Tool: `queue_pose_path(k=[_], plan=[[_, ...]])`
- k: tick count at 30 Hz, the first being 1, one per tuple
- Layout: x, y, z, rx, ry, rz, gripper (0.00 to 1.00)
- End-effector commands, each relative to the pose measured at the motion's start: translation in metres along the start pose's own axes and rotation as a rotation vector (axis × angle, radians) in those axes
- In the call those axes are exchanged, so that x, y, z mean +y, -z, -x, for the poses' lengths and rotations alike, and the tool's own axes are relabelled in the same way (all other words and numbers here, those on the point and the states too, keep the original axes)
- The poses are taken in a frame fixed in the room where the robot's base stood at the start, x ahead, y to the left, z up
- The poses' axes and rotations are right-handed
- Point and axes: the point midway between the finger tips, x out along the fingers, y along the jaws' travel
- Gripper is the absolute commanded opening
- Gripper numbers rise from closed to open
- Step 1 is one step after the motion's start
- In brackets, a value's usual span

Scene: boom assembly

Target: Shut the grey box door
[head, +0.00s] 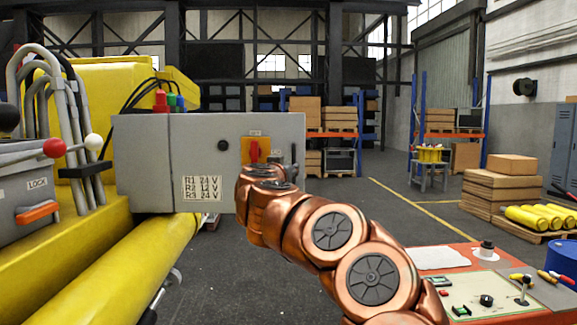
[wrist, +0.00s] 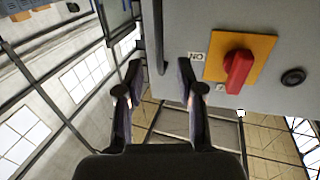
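The grey box (head: 140,160) stands at the left in the head view, beside yellow machinery. Its grey front panel, the door (head: 235,195), carries a voltage label, a black knob, a red switch (head: 254,150) on an orange plate and a dark handle (head: 294,158) near the right edge. I cannot tell whether the door is flush with the box. In the wrist view the door (wrist: 260,25) fills the upper right, with the red switch (wrist: 238,70) and the dark handle (wrist: 160,40). My gripper (wrist: 157,75) is open, with the handle showing between its fingers; contact is unclear.
Levers (head: 75,150) with red and white knobs stand left of the box. A red-edged control table (head: 500,315) is at lower right. Cartons (head: 500,190) and yellow cylinders (head: 540,217) lie farther right. The floor behind my arm is clear.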

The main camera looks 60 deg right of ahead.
Motion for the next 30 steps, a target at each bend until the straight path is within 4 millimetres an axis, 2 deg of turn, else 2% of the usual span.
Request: queue_pose_path(k=[9, 15, 27, 30], plan=[[0.002, 0.0, -0.039, -0.001, -0.006, 0.002, 0.37], [0.0, 0.0, -0.058, -0.001, -0.003, 0.001, 0.37], [-0.001, 0.0, -0.065, 0.001, 0.0, 0.001, 0.37], [-0.001, 0.0, -0.065, 0.001, 0.0, 0.001, 0.27]])
